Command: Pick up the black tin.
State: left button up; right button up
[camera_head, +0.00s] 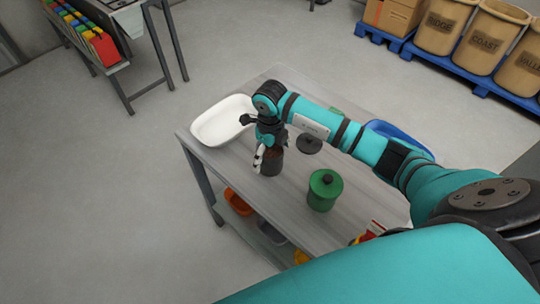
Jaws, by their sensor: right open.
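A dark, round tin (271,164) stands upright on the grey table (300,225), left of the middle, with a brownish upper part. My right gripper (262,158) is open and points down at the tin's left and upper side. Its pale fingertips overlap the tin in the picture, and I cannot tell whether they touch it. A dark round lid or tin top (309,144) shows just right of it, partly hidden by my right arm. My left gripper is not in view.
A green lidded tin (324,192) stands to the right. A white basin (222,121) is at the table's left end and a blue tray (400,135) lies behind my arm. Coloured bins, including an orange one (238,202), sit on the lower shelf. The table's front left is clear.

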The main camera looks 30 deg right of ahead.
jog(key=c, duration=1.7)
